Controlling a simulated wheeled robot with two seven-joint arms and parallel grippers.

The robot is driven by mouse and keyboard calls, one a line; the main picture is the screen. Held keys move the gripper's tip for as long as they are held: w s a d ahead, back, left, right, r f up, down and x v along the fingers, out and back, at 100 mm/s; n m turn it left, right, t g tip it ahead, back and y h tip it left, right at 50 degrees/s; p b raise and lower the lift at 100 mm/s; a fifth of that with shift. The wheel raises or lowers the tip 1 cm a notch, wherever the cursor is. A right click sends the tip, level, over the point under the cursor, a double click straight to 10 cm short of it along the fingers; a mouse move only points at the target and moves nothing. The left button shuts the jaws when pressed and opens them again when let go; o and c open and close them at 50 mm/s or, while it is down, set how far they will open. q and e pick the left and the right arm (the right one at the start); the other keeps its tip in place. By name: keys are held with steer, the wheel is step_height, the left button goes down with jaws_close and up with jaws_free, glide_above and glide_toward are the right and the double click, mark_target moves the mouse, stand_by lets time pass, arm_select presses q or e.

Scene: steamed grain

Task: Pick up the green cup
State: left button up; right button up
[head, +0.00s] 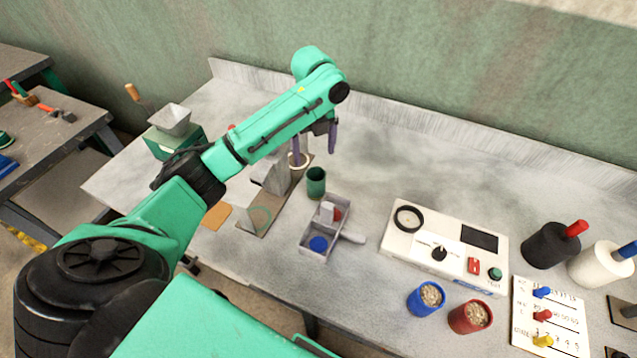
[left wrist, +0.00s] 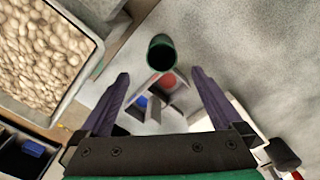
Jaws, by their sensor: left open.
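The green cup (head: 316,182) stands upright on the grey worktop, just right of a metal stand. It also shows in the left wrist view (left wrist: 160,53), beyond the fingertips and near the middle between them, with its dark open mouth visible. My left gripper (head: 322,140) is above and behind the cup in the head view, apart from it, fingers pointing down. In the left wrist view the left gripper (left wrist: 165,80) is open and empty, its two purple fingers spread wide. My right gripper is not in view.
A grey divided tray (head: 325,228) with red and blue pieces sits just in front of the cup. A white control box (head: 443,245), a blue cup (head: 425,298) and a red cup (head: 470,316) stand to the right. The worktop behind the control box is clear.

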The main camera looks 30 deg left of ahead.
mark_target(316, 174)
arm_select(q)
step_height(316, 174, down, 9)
steer(key=p, duration=0.3)
steer(key=shift+w+d, duration=0.1)
steer(key=shift+w, duration=0.05)
steer(key=shift+f, duration=0.15)
steer(key=shift+c, duration=0.6)
jaws_close()
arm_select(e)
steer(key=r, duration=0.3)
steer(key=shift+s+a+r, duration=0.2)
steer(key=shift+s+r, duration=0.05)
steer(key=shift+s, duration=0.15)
